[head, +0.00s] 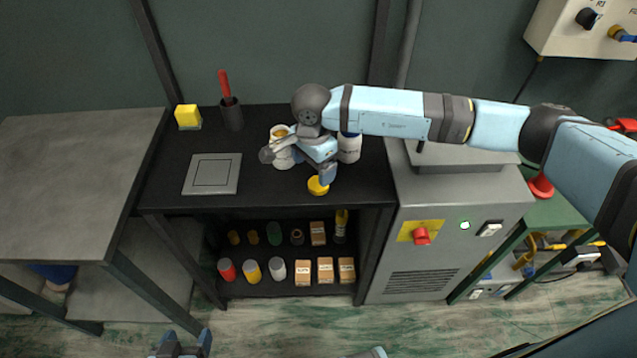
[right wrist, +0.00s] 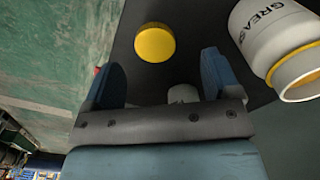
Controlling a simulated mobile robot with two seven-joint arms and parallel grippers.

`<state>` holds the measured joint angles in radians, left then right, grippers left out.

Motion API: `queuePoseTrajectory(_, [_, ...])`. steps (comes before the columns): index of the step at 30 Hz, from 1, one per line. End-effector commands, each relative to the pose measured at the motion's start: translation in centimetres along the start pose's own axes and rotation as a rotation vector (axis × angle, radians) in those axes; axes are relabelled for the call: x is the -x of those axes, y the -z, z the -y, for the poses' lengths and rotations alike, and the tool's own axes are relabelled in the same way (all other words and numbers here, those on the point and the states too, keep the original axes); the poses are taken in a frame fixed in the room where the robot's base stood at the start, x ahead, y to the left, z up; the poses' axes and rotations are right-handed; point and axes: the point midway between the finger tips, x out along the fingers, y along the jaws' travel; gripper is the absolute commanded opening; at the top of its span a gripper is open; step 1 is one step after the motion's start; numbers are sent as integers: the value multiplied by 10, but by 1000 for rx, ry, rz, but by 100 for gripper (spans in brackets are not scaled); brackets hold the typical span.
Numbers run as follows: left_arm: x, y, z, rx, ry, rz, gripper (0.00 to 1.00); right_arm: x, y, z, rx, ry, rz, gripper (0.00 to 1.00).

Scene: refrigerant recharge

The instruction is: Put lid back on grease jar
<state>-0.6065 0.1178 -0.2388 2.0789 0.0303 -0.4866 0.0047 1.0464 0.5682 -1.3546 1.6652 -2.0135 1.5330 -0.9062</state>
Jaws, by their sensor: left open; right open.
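The yellow lid (head: 318,186) lies on the black bench top near its front edge. It also shows in the right wrist view (right wrist: 155,42), beyond the fingertips and apart from them. The white grease jar (head: 281,157) stands upright on the bench, left of and behind the lid, with its mouth open. In the right wrist view the jar (right wrist: 275,35) is at the upper right, beside my gripper. My right gripper (head: 326,172) is open and empty just above the lid. My left gripper (head: 184,342) is open and empty at the bottom edge, low in front of the bench.
Another white container (head: 349,147) stands right of the gripper, partly hidden by my arm. A grey square plate (head: 212,174), a dark cup with a red-handled tool (head: 231,112) and a yellow block (head: 188,117) are on the left. A grey machine (head: 440,235) adjoins the bench.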

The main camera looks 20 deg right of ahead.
Motion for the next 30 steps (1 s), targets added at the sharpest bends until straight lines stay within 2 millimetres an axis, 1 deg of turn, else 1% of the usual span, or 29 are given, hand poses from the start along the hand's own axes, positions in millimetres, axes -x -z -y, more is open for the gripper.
queuePoseTrajectory(11, [0, 0, 0, 0, -1, 1, 68, -3, 0, -1, 1, -1, 0, 83])
queuePoseTrajectory(14, [1, 0, 0, -3, -1, 2, 68, -12, 1, -4, 1, -4, 1, 83])
queuePoseTrajectory(18, [2, 0, 2, -10, -1, 4, 68, -33, 3, -9, 1, -5, 1, 83])
queuePoseTrajectory(21, [2, -1, 3, -12, -1, 5, 68, -48, 3, -8, 0, -2, 1, 83])
queuePoseTrajectory(24, [2, -1, 3, -12, -1, 6, 68, -53, 3, -8, 0, -1, 0, 83])
queuePoseTrajectory(30, [2, -1, 2, -7, -1, 5, 68, -53, 3, -8, 1, -1, 0, 83])
